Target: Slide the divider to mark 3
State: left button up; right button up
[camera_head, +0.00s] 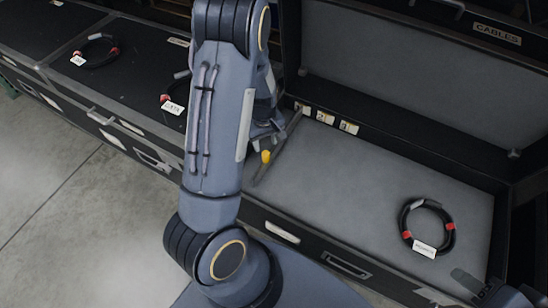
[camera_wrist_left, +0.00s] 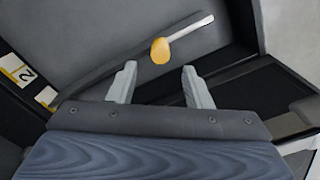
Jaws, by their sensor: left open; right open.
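The divider (camera_head: 278,150), a dark grey strip, stands across the left end of the open case and carries a yellow knob (camera_head: 266,156). Its far end is near the leftmost of the number marks (camera_head: 325,117) on the back wall. My left gripper (camera_head: 264,132) is partly hidden behind my arm, close to the divider. In the left wrist view its fingers are open and empty, with the yellow knob (camera_wrist_left: 160,50) on a pale rod just beyond and between the fingertips, apart from them. A mark reading 2 (camera_wrist_left: 17,70) shows at left. My right gripper (camera_head: 482,289), partly cut off at lower right, is open.
A coiled black cable with red ties (camera_head: 427,226) lies on the case's grey floor (camera_head: 370,180) at right. The lid (camera_head: 420,75) stands raised behind, labelled CABLES. Closed black cases with cable coils (camera_head: 96,50) stand at left. The middle of the case floor is clear.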

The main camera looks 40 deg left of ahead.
aim_at(266, 153)
pick_arm(q)
notch_tip(266, 153, down, 8)
jog(key=shift+r+b, duration=0.15)
jog(key=shift+b, duration=0.9)
jog(key=shift+c, duration=0.4)
grip_shut()
